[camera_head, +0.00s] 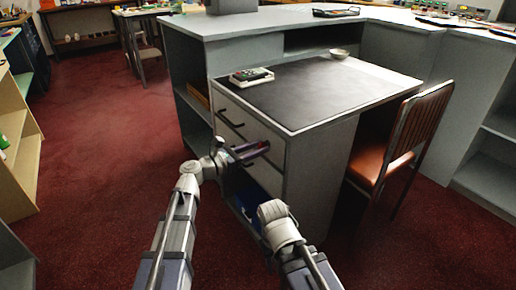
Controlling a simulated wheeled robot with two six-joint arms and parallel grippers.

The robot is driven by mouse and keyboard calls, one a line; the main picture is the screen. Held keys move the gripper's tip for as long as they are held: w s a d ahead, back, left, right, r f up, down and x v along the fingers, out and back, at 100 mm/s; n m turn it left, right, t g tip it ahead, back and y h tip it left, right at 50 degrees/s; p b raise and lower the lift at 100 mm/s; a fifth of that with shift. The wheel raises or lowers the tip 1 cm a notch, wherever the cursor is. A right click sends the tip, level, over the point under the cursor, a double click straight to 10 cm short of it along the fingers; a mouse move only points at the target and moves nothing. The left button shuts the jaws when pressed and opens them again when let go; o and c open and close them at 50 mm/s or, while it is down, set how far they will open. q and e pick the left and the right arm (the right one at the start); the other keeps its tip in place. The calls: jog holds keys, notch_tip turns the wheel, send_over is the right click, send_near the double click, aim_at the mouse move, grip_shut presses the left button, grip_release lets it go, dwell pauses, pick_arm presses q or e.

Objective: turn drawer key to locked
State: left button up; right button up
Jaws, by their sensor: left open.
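The pale drawer front (245,113) is on the left face of the desk, with a dark bar handle (230,119) on it. My left gripper (262,147) is open in front of the drawers, below that handle. It covers part of the drawer front. I cannot make out the drawer key or its lock; they are too small or hidden behind the gripper. I cannot tell whether the fingers touch anything. My right arm comes in at the bottom centre, and its gripper does not show.
The desk's dark top (315,93) holds a calculator-like device (251,77) and a small bowl (339,53). A chair (412,135) with a brown seat stands at the desk's right. Open shelves stand at the left edge. Red carpet (105,150) is clear left of the desk.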

pick_arm(q)
jog(key=v, duration=0.7)
jog(key=shift+s, duration=0.15)
jog(key=shift+a, duration=0.1)
jog(key=s+d+f+m+g+y+p, duration=0.2)
jog(key=s+d+f+m+g+y, duration=0.45)
jog(key=s+f+m, duration=0.65)
jog(key=s+a+f+m+g+y+p, duration=0.1)
jog(key=s+a+f+m+g+y, duration=0.15)
jog(key=s+m+y, duration=0.4)
jog(key=s+a+f+m+g+y, duration=0.1)
jog(key=s+a+f+m+y, duration=0.25)
jog(key=m, duration=0.55)
notch_tip(320, 180, up, 38)
jog(key=p, duration=3.8)
jog(key=shift+a, duration=0.25)
jog(key=shift+w, duration=0.1)
